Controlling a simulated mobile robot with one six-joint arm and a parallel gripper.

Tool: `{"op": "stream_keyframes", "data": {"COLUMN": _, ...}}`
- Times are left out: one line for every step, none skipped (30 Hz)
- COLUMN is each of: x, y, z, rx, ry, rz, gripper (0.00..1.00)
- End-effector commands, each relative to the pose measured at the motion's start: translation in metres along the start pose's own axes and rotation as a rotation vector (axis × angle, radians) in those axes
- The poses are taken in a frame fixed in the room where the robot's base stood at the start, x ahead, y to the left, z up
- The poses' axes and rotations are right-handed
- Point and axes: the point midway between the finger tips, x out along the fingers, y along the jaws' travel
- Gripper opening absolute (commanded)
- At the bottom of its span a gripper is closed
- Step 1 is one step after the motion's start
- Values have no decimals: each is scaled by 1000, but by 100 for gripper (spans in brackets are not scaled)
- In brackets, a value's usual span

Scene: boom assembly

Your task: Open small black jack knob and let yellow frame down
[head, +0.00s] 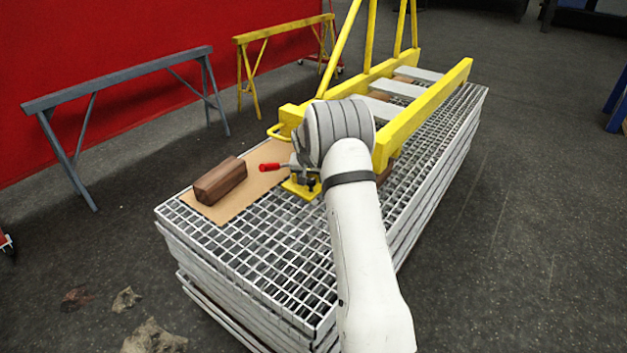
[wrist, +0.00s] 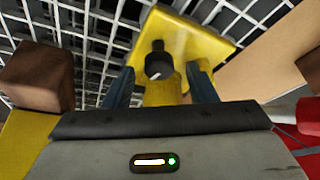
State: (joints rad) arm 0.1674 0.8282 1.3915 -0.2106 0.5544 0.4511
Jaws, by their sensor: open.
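The yellow frame (head: 425,103) lies along the grating stack, its near end at the jack. The yellow jack base (head: 298,189) stands on the grating by the cardboard, with a red-gripped handle (head: 270,167) pointing left. In the wrist view the small black knob (wrist: 158,64) sits on the yellow jack (wrist: 196,42). My gripper (wrist: 160,84) is open, its two dark blue fingers on either side of the knob's area. I cannot tell whether they touch it. In the head view my arm's wrist covers the upper jack and part of the frame's near end.
A brown wooden block (head: 220,181) lies on the cardboard sheet (head: 250,194) left of the jack. Another brown block (wrist: 36,76) shows at left in the wrist view. Grey (head: 120,82) and yellow (head: 283,32) trestles stand by the red wall.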

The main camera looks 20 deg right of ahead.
Motion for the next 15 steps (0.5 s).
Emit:
{"op": "stream_keyframes", "data": {"x": 6, "y": 0, "z": 0, "rx": 0, "ry": 0, "rz": 0, "gripper": 52}}
{"op": "stream_keyframes", "data": {"x": 9, "y": 0, "z": 0, "rx": 0, "ry": 0, "rz": 0, "gripper": 52}}
{"op": "stream_keyframes", "data": {"x": 12, "y": 1, "z": 0, "rx": 0, "ry": -1, "rz": 0, "gripper": 52}}
{"op": "stream_keyframes", "data": {"x": 13, "y": 1, "z": 0, "rx": 0, "ry": -1, "rz": 0, "gripper": 52}}
{"op": "stream_keyframes", "data": {"x": 14, "y": 1, "z": 0, "rx": 0, "ry": 0, "rz": 0, "gripper": 52}}
{"op": "stream_keyframes", "data": {"x": 14, "y": 1, "z": 0, "rx": 1, "ry": 0, "rz": 0, "gripper": 52}}
{"op": "stream_keyframes", "data": {"x": 15, "y": 1, "z": 0, "rx": 1, "ry": 0, "rz": 0, "gripper": 52}}
{"op": "stream_keyframes", "data": {"x": 15, "y": 1, "z": 0, "rx": 1, "ry": 0, "rz": 0, "gripper": 52}}
{"op": "stream_keyframes", "data": {"x": 15, "y": 1, "z": 0, "rx": 1, "ry": 0, "rz": 0, "gripper": 52}}
{"op": "stream_keyframes", "data": {"x": 15, "y": 1, "z": 0, "rx": 1, "ry": 0, "rz": 0, "gripper": 52}}
{"op": "stream_keyframes", "data": {"x": 15, "y": 1, "z": 0, "rx": 1, "ry": 0, "rz": 0, "gripper": 52}}
{"op": "stream_keyframes", "data": {"x": 15, "y": 1, "z": 0, "rx": 1, "ry": 0, "rz": 0, "gripper": 52}}
{"op": "stream_keyframes", "data": {"x": 15, "y": 1, "z": 0, "rx": 1, "ry": 0, "rz": 0, "gripper": 52}}
{"op": "stream_keyframes", "data": {"x": 15, "y": 1, "z": 0, "rx": 1, "ry": 0, "rz": 0, "gripper": 49}}
{"op": "stream_keyframes", "data": {"x": 15, "y": 1, "z": 0, "rx": 1, "ry": 0, "rz": 0, "gripper": 46}}
